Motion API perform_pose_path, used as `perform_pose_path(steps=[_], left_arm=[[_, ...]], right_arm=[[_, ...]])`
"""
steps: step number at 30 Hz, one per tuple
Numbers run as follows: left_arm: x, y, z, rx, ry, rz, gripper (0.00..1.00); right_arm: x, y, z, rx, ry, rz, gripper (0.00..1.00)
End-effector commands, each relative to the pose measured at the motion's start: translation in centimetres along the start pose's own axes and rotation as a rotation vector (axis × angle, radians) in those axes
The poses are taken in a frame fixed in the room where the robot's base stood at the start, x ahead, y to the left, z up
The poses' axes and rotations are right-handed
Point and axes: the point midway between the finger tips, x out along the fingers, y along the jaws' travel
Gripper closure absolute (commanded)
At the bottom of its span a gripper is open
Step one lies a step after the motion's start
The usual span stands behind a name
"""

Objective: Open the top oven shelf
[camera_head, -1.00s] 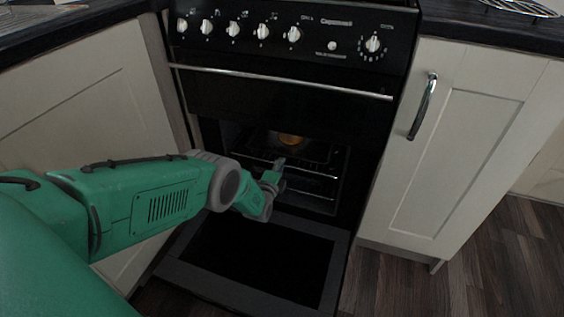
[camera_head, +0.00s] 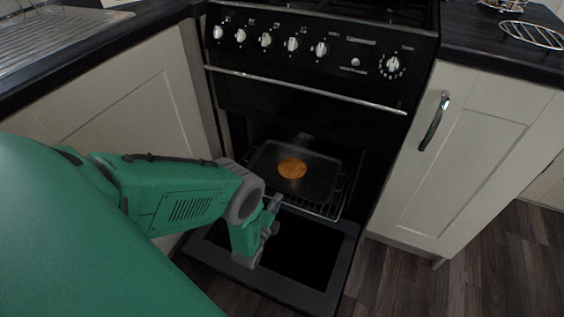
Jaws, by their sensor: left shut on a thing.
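The black oven (camera_head: 300,95) stands between the cream cupboards with its lower door (camera_head: 320,277) folded down open. The top oven shelf (camera_head: 325,211), a wire rack, is drawn partly out of the oven. A dark tray (camera_head: 322,178) rests on it with a round golden-brown food item (camera_head: 292,168). My left gripper (camera_head: 274,205) is at the front edge of the shelf, toward its left, shut on the shelf; the fingers are small and partly hidden by the wrist. My right gripper is not in view.
A chrome rail (camera_head: 300,89) crosses the closed upper oven door above the opening. A row of knobs (camera_head: 292,44) lies above it. Cream cupboards flank the oven, the right one with a metal handle (camera_head: 433,121). Dark wooden floor (camera_head: 490,270) is clear at right.

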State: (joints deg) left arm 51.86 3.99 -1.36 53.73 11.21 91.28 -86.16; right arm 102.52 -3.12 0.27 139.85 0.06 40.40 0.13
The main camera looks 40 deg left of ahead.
Motion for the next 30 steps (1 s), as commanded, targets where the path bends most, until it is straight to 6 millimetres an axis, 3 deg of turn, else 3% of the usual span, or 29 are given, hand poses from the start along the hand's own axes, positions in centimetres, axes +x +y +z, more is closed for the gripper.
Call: perform_pose_path(steps=[17,18,19,30], left_arm=[[-1.0,0.41,-0.06,0.0,0.0,0.012,1.0],[-1.0,0.42,-0.06,0.0,0.0,0.013,0.82],[-0.98,0.41,-0.07,0.0,0.0,0.013,0.72],[-1.1,0.12,-0.05,0.0,0.0,0.004,0.72]], right_arm=[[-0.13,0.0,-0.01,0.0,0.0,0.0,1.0],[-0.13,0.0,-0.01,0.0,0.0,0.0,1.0],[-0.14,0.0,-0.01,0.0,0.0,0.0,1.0],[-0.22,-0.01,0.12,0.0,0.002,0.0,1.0]])
